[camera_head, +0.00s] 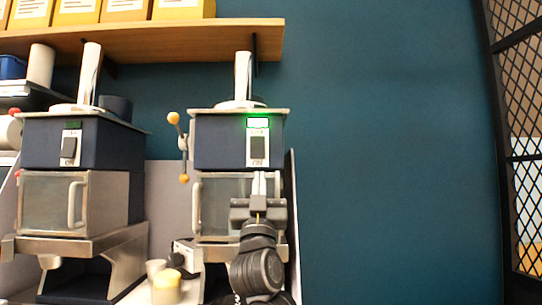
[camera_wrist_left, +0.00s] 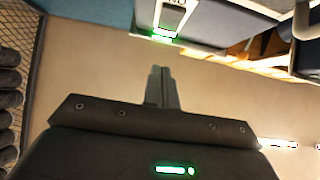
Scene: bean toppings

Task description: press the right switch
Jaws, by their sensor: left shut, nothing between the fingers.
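The right switch (camera_head: 258,148) is a dark rocker on a white plate, on the front of the right dark-blue machine (camera_head: 220,142). A green-rimmed light (camera_head: 258,122) glows above it. My left gripper (camera_head: 263,180) is shut and empty, its fingertips pointing up just below the switch plate. In the left wrist view the shut fingers (camera_wrist_left: 161,72) stand in the middle. Part of a white switch plate (camera_wrist_left: 175,14) shows at the top edge, apart from the fingertips in the picture, beside a green glow. Whether the fingers touch the machine, I cannot tell. My right gripper is not in view.
A similar left machine (camera_head: 50,145) has its own switch (camera_head: 69,148) with an unlit display. A lever with orange knobs (camera_head: 184,178) stands left of the right machine. Small cups (camera_head: 166,288) sit below. A wooden shelf (camera_head: 180,40) runs above. The right side is open before the wall.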

